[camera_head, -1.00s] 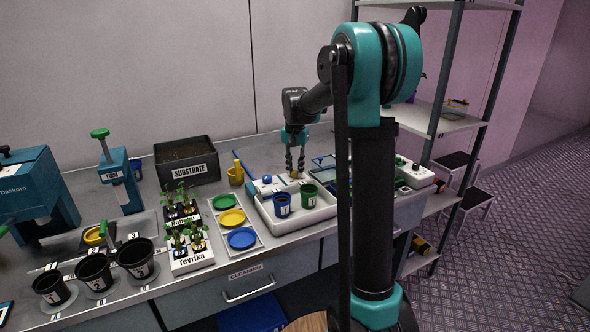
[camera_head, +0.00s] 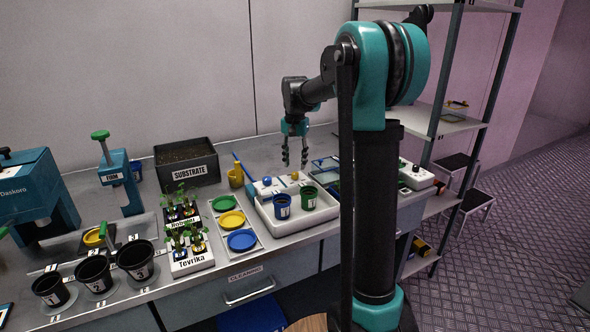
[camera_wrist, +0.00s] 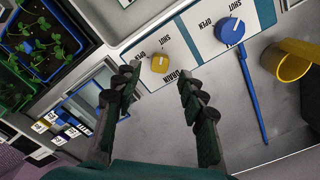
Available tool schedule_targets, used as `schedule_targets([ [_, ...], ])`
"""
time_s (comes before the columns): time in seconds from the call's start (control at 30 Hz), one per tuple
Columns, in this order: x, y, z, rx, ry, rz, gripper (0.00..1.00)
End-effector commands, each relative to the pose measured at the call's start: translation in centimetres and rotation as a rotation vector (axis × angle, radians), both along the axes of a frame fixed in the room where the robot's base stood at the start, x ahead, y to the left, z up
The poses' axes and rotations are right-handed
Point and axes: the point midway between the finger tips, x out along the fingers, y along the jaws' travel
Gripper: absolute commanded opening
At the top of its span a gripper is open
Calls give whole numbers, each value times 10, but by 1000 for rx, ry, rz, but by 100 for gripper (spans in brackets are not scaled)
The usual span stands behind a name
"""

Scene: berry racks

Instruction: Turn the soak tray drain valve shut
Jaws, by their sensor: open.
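The yellow drain valve knob (camera_wrist: 160,63) sits on a white panel marked DRAIN, OPEN and SHUT in the wrist view. Which label it points to is too small to tell surely. In the head view the knob (camera_head: 295,175) is at the back edge of the white soak tray (camera_head: 270,222). My gripper (camera_head: 296,164) hangs above the knob, apart from it, fingers pointing down. In the wrist view my gripper (camera_wrist: 158,82) is open and empty, with the knob showing between and beyond its fingertips.
A blue knob (camera_wrist: 230,28) with its own OPEN and SHUT labels is beside the yellow one. A blue pot (camera_head: 282,205) and a green pot (camera_head: 308,197) stand in the tray. A yellow cup (camera_head: 236,177) and a blue stick (camera_wrist: 252,95) are near the blue knob.

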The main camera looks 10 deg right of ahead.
Motion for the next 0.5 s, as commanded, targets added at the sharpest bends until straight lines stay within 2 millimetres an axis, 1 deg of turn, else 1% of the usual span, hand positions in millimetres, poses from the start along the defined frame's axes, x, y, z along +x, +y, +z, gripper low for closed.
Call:
schedule_targets([
  [0.03,0,0,12,0,0,0,41],
  [0.1,0,0,26,0,0,0,41],
  [0.3,0,0,61,0,0,0,41],
  [0.4,0,0,72,0,0,0,41],
  [0.5,0,0,78,0,0,0,41],
])
